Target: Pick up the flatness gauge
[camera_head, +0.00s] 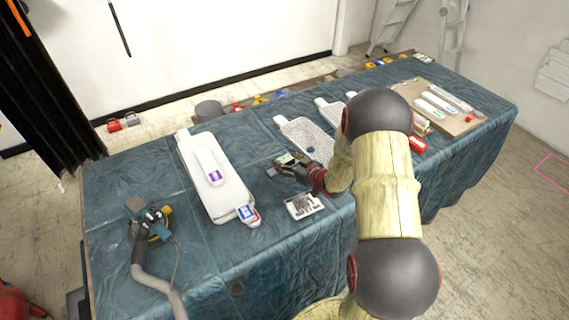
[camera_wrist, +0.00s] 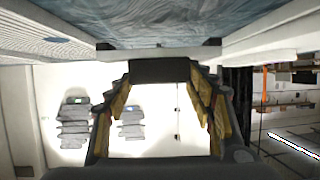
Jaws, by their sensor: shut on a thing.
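My gripper (camera_head: 283,168) is low over the middle of the blue-covered table, at the end of my arm. It is shut on a small dark device with a pale green face (camera_head: 289,158), which I take to be the flatness gauge. Fingers and wrist partly hide it. In the wrist view my gripper (camera_wrist: 160,78) has its yellow-lined fingers drawn in to a dark block, with a thin bar (camera_wrist: 160,52) across the tips. I cannot tell whether the gauge touches the table.
A long white panel (camera_head: 228,196) lies to the left, and a grey meshed panel (camera_head: 308,139) lies behind. A white card with dark marks (camera_head: 303,205) lies close in front. A sander with a hose (camera_head: 150,228) is at the left. A board with bars (camera_head: 440,104) is at the right.

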